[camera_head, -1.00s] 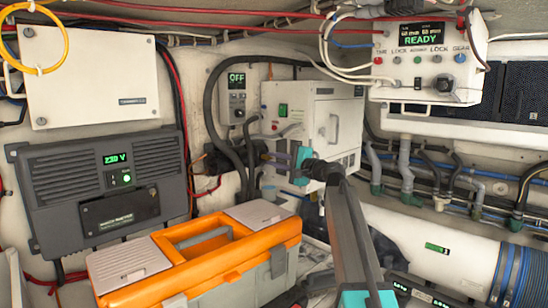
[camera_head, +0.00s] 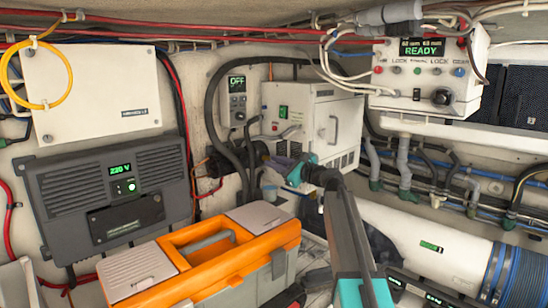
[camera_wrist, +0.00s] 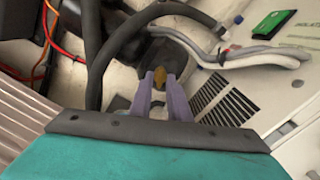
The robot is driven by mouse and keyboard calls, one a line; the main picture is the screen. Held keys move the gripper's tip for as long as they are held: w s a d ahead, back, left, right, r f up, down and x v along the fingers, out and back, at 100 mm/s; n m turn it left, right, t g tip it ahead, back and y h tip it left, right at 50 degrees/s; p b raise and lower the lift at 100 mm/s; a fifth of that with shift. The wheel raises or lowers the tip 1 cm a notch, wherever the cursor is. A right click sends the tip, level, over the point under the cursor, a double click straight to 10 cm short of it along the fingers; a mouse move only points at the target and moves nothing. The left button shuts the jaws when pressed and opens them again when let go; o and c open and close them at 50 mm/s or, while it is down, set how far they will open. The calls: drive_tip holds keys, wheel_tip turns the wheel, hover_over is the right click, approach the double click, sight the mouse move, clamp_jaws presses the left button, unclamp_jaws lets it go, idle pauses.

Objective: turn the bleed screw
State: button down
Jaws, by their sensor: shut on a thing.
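The bleed screw (camera_wrist: 160,77) shows as a small brass piece between my fingertips in the wrist view. My gripper (camera_wrist: 159,88) is shut on it, with one purple-grey finger on each side. Behind the screw is a dark fitting with black hoses. In the head view my gripper (camera_head: 272,165) reaches to the dark fitting at the lower left of the white equipment box (camera_head: 310,118). The screw itself is hidden there by my gripper and the hoses.
An orange and grey toolbox (camera_head: 255,255) stands in front, left of my arm. A dark charger panel (camera_head: 115,195) is on the left wall. Thick black hoses (camera_head: 212,110) run close to my gripper. A white pipe (camera_head: 420,230) lies to the right.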

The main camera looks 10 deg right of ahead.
drive_tip(key=shift+s+a+f+m+p, duration=0.1)
drive_tip(key=shift+f+m+p, duration=0.05)
drive_tip(key=shift+m+p, duration=0.7)
drive_tip(key=shift+m, duration=0.25)
drive_tip(key=c, duration=1.7)
unclamp_jaws()
drive_tip(key=shift+o, duration=0.2)
drive_tip(key=b+v, duration=0.5)
drive_tip(key=v, duration=0.9)
